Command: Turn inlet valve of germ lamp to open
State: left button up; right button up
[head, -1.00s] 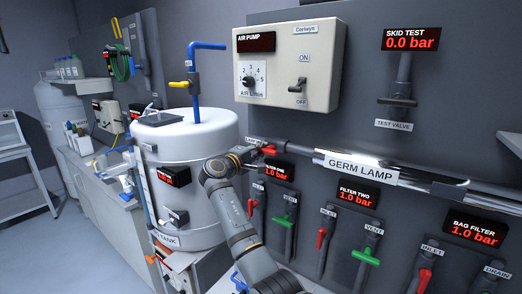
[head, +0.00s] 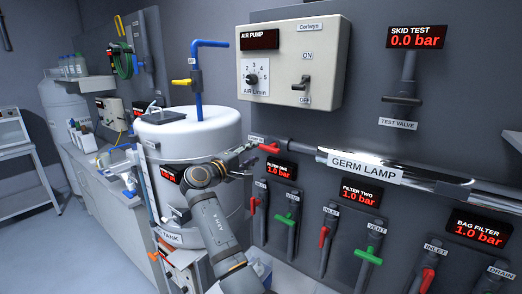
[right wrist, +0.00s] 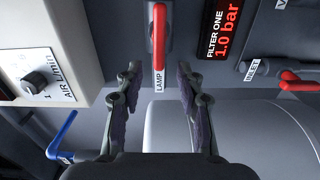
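The germ lamp's inlet valve has a red lever (head: 269,148) at the left end of the shiny lamp tube, under the air pump box. In the right wrist view the red lever (right wrist: 159,38) runs up and down the picture above a tag reading LAMP. My right gripper (head: 246,156) is just left of the lever in the head view. In the right wrist view its fingers (right wrist: 158,80) are spread on either side of the lever's near end, with clear gaps and nothing held. My left gripper is not in view.
The germ lamp tube (head: 410,178) runs right along the dark panel. The Filter One display (head: 279,170) and its red and green levers are just below. The air pump box (head: 290,65) is above. The white tank (head: 195,140) stands behind my right arm.

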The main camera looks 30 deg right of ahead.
jog(key=v, duration=0.5)
jog(key=shift+s+a, duration=0.1)
jog(key=shift+a, duration=0.1)
